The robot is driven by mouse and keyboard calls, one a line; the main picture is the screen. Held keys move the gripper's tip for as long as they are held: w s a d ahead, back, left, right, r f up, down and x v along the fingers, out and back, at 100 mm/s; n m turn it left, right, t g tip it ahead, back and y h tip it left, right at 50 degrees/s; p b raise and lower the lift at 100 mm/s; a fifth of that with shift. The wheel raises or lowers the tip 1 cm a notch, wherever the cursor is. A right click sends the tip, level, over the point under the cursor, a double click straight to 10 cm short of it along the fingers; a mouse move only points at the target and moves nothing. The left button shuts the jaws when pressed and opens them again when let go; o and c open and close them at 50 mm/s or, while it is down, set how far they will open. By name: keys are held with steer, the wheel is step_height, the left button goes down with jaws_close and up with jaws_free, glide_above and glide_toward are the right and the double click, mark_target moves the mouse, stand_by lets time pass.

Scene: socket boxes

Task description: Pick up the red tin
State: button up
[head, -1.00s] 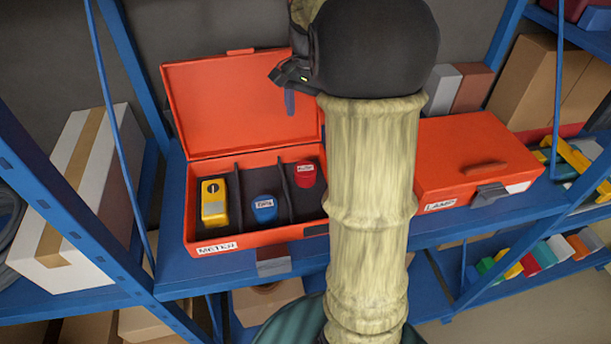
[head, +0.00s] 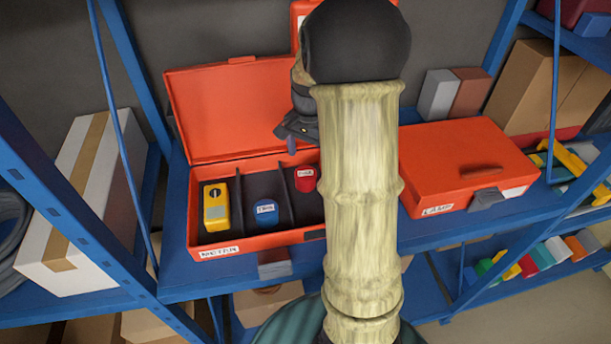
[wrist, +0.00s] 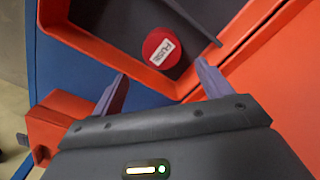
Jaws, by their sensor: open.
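The red tin (head: 305,179) stands in the right compartment of the open orange box (head: 262,243). Its top carries a white label, which reads FUSE in the wrist view (wrist: 160,47). My gripper (head: 291,138) is above the box's rear right part, near the raised lid, partly hidden by my arm in the head view. In the wrist view, my gripper (wrist: 160,85) is open and empty, its two fingers apart, with the tin beyond the fingertips and roughly centred between them.
A yellow meter (head: 216,205) and a blue tin (head: 266,212) sit in the other compartments, separated by dark dividers. A closed orange box labelled LAMP (head: 455,160) stands to the right. A blue shelf upright and a long white carton (head: 85,200) are at the left.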

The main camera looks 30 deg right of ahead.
mark_target(306, 173)
steer(key=shift+f, duration=0.9)
steer(key=shift+a+f+p, duration=0.1)
steer(key=shift+f+p, duration=0.15)
steer(key=shift+p, duration=0.05)
steer(key=shift+a+f+p, duration=0.2)
steer(key=shift+f+p, duration=0.25)
steer(key=shift+f, duration=0.75)
steer(key=shift+a+f+p, duration=0.15)
steer(key=shift+f+p, duration=0.25)
steer(key=shift+f, duration=0.75)
steer(key=c, duration=1.1)
steer(key=shift+r, duration=0.15)
steer(key=shift+c, duration=0.2)
